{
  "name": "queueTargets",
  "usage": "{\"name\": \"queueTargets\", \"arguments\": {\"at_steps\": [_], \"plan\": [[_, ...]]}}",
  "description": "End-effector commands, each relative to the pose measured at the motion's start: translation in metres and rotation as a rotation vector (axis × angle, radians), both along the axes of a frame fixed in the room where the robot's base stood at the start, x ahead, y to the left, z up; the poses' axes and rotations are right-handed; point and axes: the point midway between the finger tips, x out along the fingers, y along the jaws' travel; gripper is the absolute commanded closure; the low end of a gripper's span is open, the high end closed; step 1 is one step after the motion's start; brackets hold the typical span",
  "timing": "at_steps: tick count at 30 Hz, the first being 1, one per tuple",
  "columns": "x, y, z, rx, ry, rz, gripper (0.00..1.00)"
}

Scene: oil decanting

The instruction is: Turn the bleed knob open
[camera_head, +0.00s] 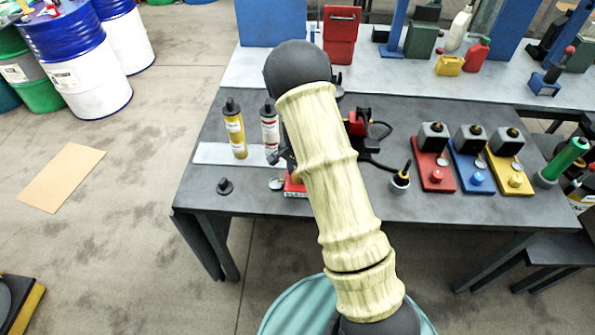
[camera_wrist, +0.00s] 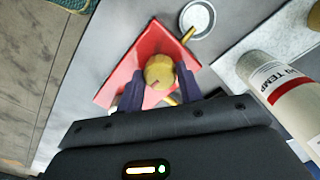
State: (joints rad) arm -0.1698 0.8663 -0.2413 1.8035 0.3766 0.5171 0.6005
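The bleed knob appears to be the round brass knob (camera_wrist: 159,72) on a red block (camera_wrist: 118,77) in the wrist view. My gripper (camera_wrist: 160,80) has one dark finger on each side of this knob. The gaps between fingers and knob are very small, and I cannot tell whether the fingers press on it. In the head view my arm covers the knob and most of the red block (camera_head: 294,188); only the block's left part shows near the table's front edge.
A white bottle with a red band (camera_wrist: 292,95) stands close on the right in the wrist view, near a round metal dish (camera_wrist: 197,18). In the head view a yellow bottle (camera_head: 234,130) stands left of my arm. Red, blue and yellow stations (camera_head: 433,172) stand right.

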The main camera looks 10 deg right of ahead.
Motion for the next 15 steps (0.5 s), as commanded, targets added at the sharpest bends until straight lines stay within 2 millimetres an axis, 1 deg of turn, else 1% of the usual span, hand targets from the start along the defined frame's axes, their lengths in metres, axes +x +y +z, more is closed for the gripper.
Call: {"name": "queueTargets", "arguments": {"at_steps": [1, 3, 11, 15], "plan": [[0.001, 0.0009, 0.001, 0.001, -0.003, 0.0, 0.55], [0.0008, 0.0007, 0.0009, 0.001, -0.003, 0.0, 0.43], [0.0003, 0.0003, 0.0005, 0.001, -0.001, 0.001, 0.43], [0.0008, 0.0003, 0.0055, 0.0, -0.002, 0.001, 0.43]]}}
